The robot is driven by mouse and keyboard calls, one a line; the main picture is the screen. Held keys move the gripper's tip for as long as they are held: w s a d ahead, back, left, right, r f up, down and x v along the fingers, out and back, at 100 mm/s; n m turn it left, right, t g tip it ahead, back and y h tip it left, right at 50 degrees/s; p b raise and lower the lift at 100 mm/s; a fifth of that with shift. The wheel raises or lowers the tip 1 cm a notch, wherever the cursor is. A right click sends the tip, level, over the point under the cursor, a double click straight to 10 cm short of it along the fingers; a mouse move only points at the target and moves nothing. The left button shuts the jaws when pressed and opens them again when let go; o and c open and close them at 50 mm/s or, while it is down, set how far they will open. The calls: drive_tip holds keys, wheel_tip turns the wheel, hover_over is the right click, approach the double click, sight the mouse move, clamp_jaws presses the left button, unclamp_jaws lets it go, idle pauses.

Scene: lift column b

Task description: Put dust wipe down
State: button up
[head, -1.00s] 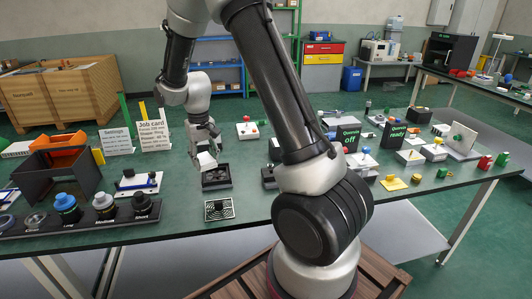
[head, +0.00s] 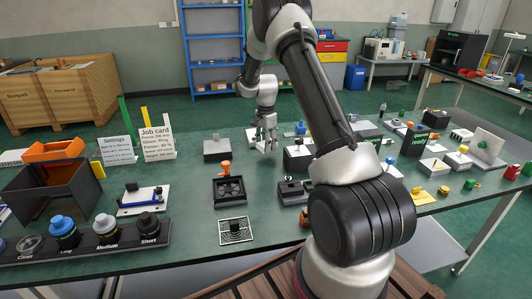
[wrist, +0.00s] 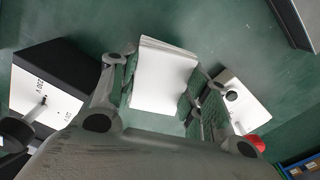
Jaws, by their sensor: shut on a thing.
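The dust wipe (wrist: 160,72) is a white folded pad between the two fingers of my gripper in the wrist view. My gripper (head: 267,140) is shut on it. In the head view the gripper points down over the green bench, behind the dark fan-like unit (head: 229,190). The wipe is hard to pick out there. Green bench top shows around the wipe in the wrist view; whether it touches the bench I cannot tell.
A white-topped box (head: 299,158) stands right of the gripper, and a grey box (head: 217,149) stands to its left. In the wrist view, a white-topped black box (wrist: 45,90) and a white block (wrist: 240,100) flank the fingers. Bare bench (head: 185,178) lies at left.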

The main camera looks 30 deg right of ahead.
sight(265, 157)
drive_tip(key=shift+a+f, duration=0.1)
drive_tip(key=shift+f, duration=1.9)
drive_tip(key=shift+f, duration=0.15)
drive_tip(key=o, duration=1.1)
